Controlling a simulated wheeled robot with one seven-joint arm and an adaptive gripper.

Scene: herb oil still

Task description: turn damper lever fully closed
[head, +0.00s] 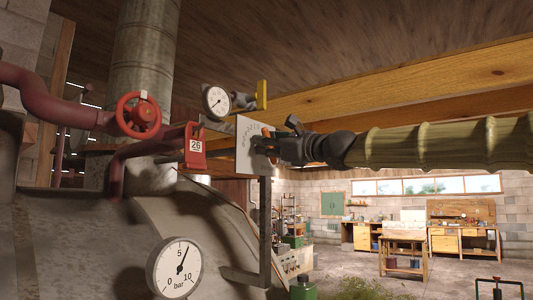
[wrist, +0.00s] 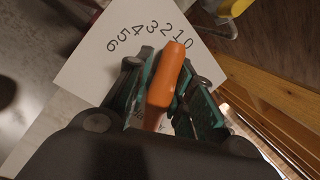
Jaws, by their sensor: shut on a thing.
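The damper lever is an orange handle (wrist: 165,80) in front of a white scale plate (wrist: 85,75) numbered 6 to 0 in an arc. Its tip lies just below the 1, near the 0 end. My gripper (wrist: 160,95) is shut on the lever, with its green-lined fingers on either side of it. The fingers and wrist hide the lever's lower end and pivot. In the head view, the plate (head: 243,150) is seen nearly edge-on, my gripper (head: 272,147) is beside it, and a bit of the orange lever (head: 266,131) shows.
A yellow valve handle (head: 262,93) is just above. A bar gauge (head: 174,268) is below. Wooden beams (head: 400,95) run overhead.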

